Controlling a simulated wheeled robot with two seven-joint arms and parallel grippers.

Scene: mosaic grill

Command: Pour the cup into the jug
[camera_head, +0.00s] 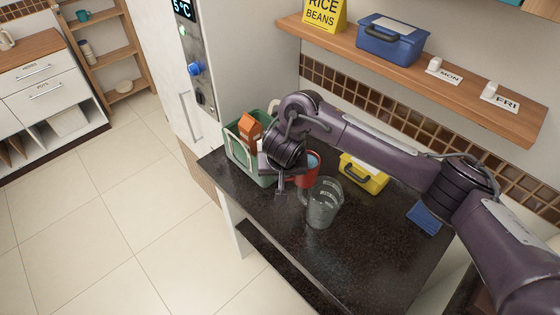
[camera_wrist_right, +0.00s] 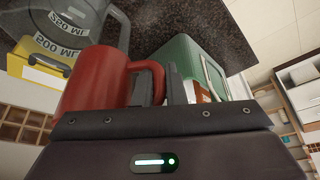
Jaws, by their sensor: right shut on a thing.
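The red cup (camera_head: 311,178) is at the middle of the dark counter, with something blue inside its mouth. My right gripper (camera_head: 283,182) is shut on the cup's handle, which shows in the right wrist view (camera_wrist_right: 157,78) between the dark fingers. The cup looks close to upright; whether it touches the counter I cannot tell. The clear jug (camera_head: 322,207) stands on the counter just in front and to the right of the cup. Its printed ML marks show in the wrist view (camera_wrist_right: 70,35). My left gripper is out of view.
A green crate (camera_head: 238,155) with an orange-brown carton (camera_head: 248,129) stands left of my right gripper. A yellow case (camera_head: 365,174) is behind the jug, and a blue item (camera_head: 424,218) lies to the right. The front counter is clear. A wooden shelf (camera_head: 400,72) hangs above.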

